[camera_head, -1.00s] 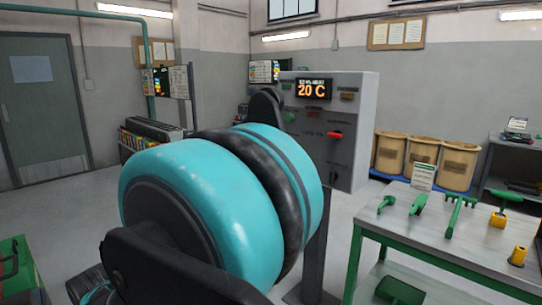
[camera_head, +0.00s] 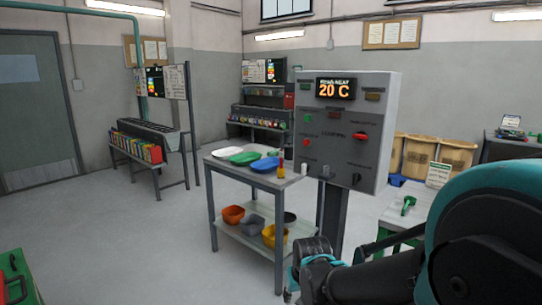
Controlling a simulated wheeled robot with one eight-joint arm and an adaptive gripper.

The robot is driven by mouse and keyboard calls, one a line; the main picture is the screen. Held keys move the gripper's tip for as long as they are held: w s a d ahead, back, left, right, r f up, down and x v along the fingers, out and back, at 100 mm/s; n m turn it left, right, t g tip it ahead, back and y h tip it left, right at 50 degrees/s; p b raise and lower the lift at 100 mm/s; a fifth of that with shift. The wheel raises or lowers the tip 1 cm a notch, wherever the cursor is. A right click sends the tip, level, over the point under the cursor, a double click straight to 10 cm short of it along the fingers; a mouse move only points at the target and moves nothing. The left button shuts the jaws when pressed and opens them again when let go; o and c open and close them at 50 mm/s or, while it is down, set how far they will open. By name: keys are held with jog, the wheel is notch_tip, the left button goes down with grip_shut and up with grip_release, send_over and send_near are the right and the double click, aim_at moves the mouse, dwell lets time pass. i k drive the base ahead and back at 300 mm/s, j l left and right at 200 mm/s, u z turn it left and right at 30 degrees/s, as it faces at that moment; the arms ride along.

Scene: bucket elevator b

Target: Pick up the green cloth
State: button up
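A green flat piece (camera_head: 250,157), which may be the green cloth, lies on the top of a grey two-level table (camera_head: 222,166). It lies between a white flat piece (camera_head: 227,151) and a blue one (camera_head: 265,164); it is too small to tell its material. My arm crosses the lower right of the picture, in front of and to the right of this table. The fingers of my gripper do not show.
Orange (camera_head: 233,214), grey (camera_head: 252,225) and yellow (camera_head: 274,235) bowls stand on the table's lower shelf. A control panel (camera_head: 345,130) reading 20 C stands just right of the table. Open floor (camera_head: 130,235) lies to the left.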

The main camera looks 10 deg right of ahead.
aim_at(274, 152)
jog(key=z, duration=0.25)
jog(key=u, duration=1.75)
jog(key=z, duration=1.75)
jog(key=i+j+z, duration=0.3)
jog(key=i+j, duration=0.4)
jog(key=i, duration=0.15)
jog(key=i+j+z, duration=0.35)
jog(key=i+j, duration=0.45)
jog(key=j, duration=0.15)
jog(key=i+j+z, duration=0.25)
jog(key=j, duration=0.6)
jog(key=j+z, duration=0.25)
jog(key=j, duration=0.6)
jog(key=i+j+z, duration=0.1)
jog(key=j+z, duration=0.15)
jog(key=j, duration=0.7)
